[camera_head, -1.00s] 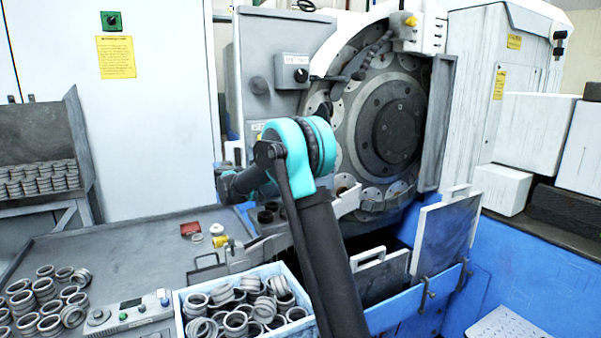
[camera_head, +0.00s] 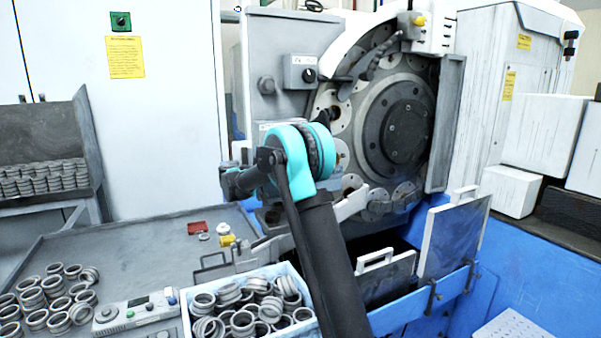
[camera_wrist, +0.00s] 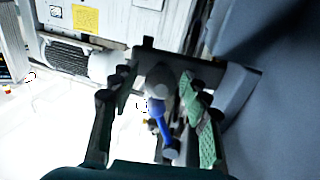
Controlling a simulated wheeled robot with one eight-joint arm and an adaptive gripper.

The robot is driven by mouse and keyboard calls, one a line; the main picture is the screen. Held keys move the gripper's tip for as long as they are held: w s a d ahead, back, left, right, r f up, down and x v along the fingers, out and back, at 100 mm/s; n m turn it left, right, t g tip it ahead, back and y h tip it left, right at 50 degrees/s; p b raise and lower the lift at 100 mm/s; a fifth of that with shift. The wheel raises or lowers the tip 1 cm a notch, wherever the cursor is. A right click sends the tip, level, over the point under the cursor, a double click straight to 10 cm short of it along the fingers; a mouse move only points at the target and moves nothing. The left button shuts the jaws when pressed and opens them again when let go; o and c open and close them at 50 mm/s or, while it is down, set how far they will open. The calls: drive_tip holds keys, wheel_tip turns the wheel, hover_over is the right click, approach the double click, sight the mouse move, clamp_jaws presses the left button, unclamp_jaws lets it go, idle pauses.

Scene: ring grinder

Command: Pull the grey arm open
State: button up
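The ring grinder shows its large round grey disc (camera_head: 400,130) in the head view. A dark grey jointed arm (camera_head: 375,68) lies across the upper left of the disc. A pale grey bar (camera_head: 352,204) sits at its lower left. I cannot tell for sure which is the task's grey arm. In the head view my teal arm joint stands before the machine and hides my gripper. In the wrist view my gripper (camera_wrist: 158,80) has its fingers apart, with green pads on the right one. A grey rounded part and a blue rod (camera_wrist: 162,118) show between them; contact is unclear.
A white-rimmed crate of rings (camera_head: 187,312) and a control box (camera_head: 136,313) stand on the grey table (camera_head: 130,250). Loose rings lie at the left. Upright grey plates (camera_head: 455,235) and a blue housing (camera_head: 540,270) flank the machine's lower right.

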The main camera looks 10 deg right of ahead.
drive_tip(key=a, duration=1.2)
drive_tip(key=shift+s, duration=0.25)
drive_tip(key=shift+s, duration=0.1)
